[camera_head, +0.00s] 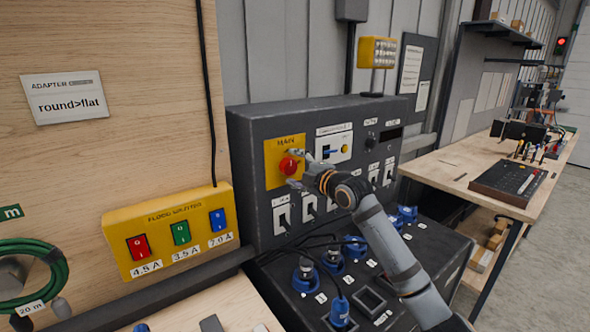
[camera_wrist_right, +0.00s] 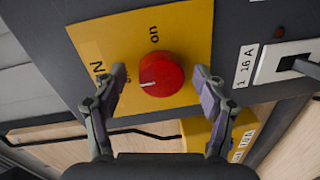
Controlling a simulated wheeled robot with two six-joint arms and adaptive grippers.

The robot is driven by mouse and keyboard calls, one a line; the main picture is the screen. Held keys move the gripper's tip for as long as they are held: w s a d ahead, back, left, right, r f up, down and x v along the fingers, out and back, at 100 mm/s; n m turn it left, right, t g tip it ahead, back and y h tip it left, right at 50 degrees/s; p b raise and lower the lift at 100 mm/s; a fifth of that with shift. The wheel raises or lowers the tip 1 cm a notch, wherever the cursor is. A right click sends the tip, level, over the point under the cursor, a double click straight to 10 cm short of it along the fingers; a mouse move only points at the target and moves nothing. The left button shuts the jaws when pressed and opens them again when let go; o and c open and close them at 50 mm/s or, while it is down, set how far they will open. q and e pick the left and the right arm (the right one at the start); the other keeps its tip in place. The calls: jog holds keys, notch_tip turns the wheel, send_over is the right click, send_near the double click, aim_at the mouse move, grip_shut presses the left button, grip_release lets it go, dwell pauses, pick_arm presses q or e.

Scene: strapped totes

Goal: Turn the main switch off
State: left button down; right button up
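The main switch is a round red knob (camera_head: 288,165) on a yellow plate (camera_head: 272,178) marked MAIN, on the upright face of the dark grey cabinet (camera_head: 250,215). In the right wrist view the knob (camera_wrist_right: 161,75) has a white mark at its left side, and "on" is printed beside the plate's upper edge. The label near the mark is partly hidden by a finger. My right gripper (camera_head: 298,170) is in front of the plate. In the wrist view its fingers (camera_wrist_right: 160,92) are spread on both sides of the knob, with gaps to it. My left gripper is not in view.
A row of breakers (camera_head: 310,207) lies right of and below the knob. Blue sockets (camera_head: 354,247) with plugs and black cables stand on the lower panel. A yellow flood limiter box (camera_head: 172,236) is on the left, and a workbench (camera_head: 470,165) is at the right.

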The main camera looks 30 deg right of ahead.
jog(key=shift+s, duration=0.2)
jog(key=s+d, duration=0.1)
jog(key=s, duration=0.6)
jog(key=shift+r, duration=0.3)
jog(key=shift+s, duration=0.1)
dwell(0.4)
